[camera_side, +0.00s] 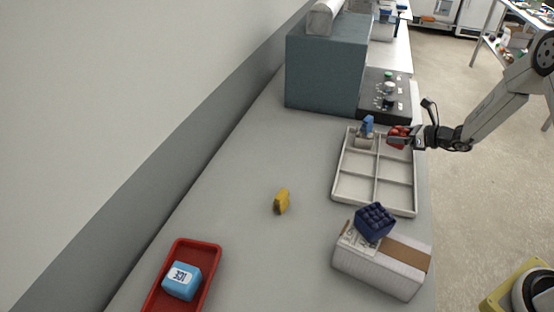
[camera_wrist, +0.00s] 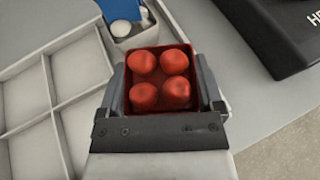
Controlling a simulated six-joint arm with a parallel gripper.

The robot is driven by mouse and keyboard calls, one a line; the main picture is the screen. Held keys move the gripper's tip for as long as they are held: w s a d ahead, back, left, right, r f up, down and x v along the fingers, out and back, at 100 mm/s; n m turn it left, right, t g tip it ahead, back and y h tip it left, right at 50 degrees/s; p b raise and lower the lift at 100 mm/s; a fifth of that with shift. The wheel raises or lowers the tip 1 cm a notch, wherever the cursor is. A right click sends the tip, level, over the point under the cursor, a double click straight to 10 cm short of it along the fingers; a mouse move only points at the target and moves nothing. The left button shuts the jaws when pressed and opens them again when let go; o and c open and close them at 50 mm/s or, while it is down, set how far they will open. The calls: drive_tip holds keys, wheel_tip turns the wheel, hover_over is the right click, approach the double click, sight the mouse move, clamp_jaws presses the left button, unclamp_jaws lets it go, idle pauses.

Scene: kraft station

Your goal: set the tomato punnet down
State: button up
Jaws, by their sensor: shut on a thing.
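The tomato punnet (camera_wrist: 160,78) is a small red square tub with several red tomatoes in it. My gripper (camera_wrist: 162,92) is shut on it, with one finger along each side. In the side view the punnet (camera_side: 398,136) is at my gripper's tip (camera_side: 408,138), over or beside the far right part of the light divided tray (camera_side: 337,185). I cannot tell whether it touches the tray or hangs above it. The tray also shows at the left in the wrist view (camera_wrist: 45,88).
A blue-topped item (camera_side: 367,124) stands in the tray's far left compartment. A dark control box (camera_side: 375,109) and a teal box (camera_side: 322,70) stand behind. A white carton (camera_side: 375,268) bears a dark blue punnet (camera_side: 375,222). A yellow item (camera_side: 281,201) and red tray (camera_side: 207,282) with a blue ICE pack (camera_side: 181,281) lie left.

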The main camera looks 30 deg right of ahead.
drive_tip(key=shift+f, duration=0.55)
drive_tip(key=shift+f, duration=0.65)
drive_tip(key=o, duration=1)
drive_tip(key=shift+s+f, duration=0.1)
drive_tip(key=shift+o, duration=0.2)
drive_tip(key=shift+r, duration=0.5)
drive_tip(key=shift+s+d+r, duration=0.15)
drive_tip(key=shift+s+r, duration=0.1)
drive_tip(key=v, duration=1.1)
drive_tip(key=shift+r, duration=0.15)
drive_tip(key=shift+s, duration=0.1)
